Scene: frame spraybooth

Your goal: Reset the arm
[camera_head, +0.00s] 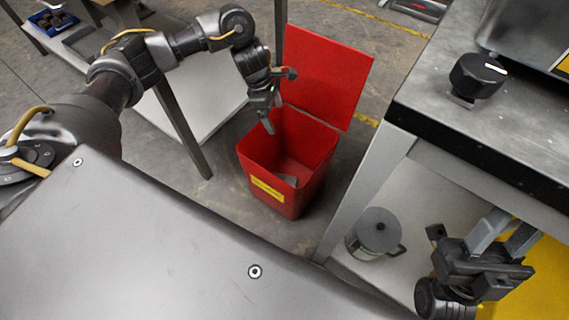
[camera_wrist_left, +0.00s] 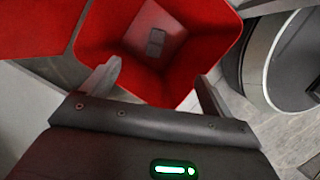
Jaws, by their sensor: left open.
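My left gripper (camera_head: 271,112) hangs over the open mouth of a red bin (camera_head: 262,160), near its back left rim. In the left wrist view, the gripper (camera_wrist_left: 158,70) has its two fingers spread, with nothing between them. The bin (camera_wrist_left: 115,28) opens below the fingers, and a grey piece (camera_wrist_left: 155,42) lies at its bottom. That piece also shows in the head view (camera_head: 288,180). My right gripper (camera_head: 507,226) is at the lower right beside the workbench, its two grey fingers apart and no object visible between them.
The bin's red lid (camera_head: 325,75) stands raised behind it. A workbench (camera_head: 430,105) with a black knob (camera_head: 477,76) is at the right. A grey lidded pot (camera_head: 376,232) stands on its lower shelf. A white low shelf (camera_head: 205,100) is behind the left arm.

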